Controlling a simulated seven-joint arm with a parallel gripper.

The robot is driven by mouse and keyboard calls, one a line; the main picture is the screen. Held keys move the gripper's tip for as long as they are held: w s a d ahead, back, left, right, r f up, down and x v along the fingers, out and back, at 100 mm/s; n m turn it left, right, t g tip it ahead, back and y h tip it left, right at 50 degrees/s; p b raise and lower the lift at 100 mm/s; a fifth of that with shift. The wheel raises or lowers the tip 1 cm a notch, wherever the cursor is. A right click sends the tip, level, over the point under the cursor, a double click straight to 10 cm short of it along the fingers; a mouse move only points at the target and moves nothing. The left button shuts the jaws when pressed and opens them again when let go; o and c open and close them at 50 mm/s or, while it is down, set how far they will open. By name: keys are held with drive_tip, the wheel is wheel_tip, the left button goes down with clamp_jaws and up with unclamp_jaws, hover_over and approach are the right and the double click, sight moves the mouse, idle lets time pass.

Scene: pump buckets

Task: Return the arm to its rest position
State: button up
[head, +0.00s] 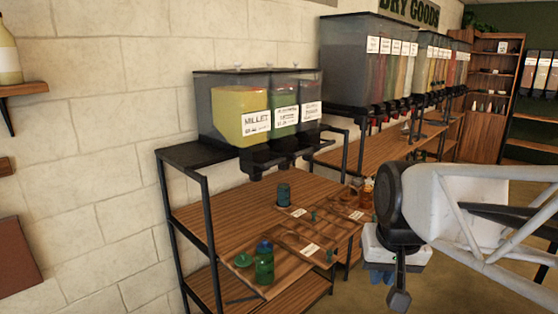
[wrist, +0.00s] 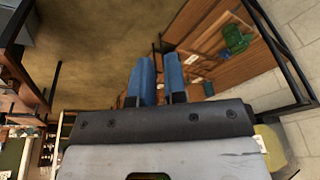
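My gripper shows in the head view (head: 381,276) at the right, in front of the wooden shelf and apart from it. In the wrist view its two blue fingers (wrist: 161,82) stand slightly apart with floor visible between them and nothing held. My white arm reaches in from the right edge of the head view. A green jar with a blue top (head: 264,262) stands on the lower front of the shelf board. A second dark teal jar (head: 284,194) stands farther back under the dispensers.
The wooden shelf (head: 205,221) has a black metal frame. Dispensers with a yellow millet bin (head: 240,112) sit above it. Amber bottles (head: 366,194) stand near my arm. Open floor (head: 450,285) lies below my arm.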

drive_tip(key=s+f+n, duration=0.1)
drive_tip(key=s+f, duration=0.4)
drive_tip(key=s, duration=0.2)
drive_tip(key=shift+s+d+h, duration=0.3)
drive_tip(key=shift+s+d, duration=0.05)
drive_tip(key=shift+s, duration=0.05)
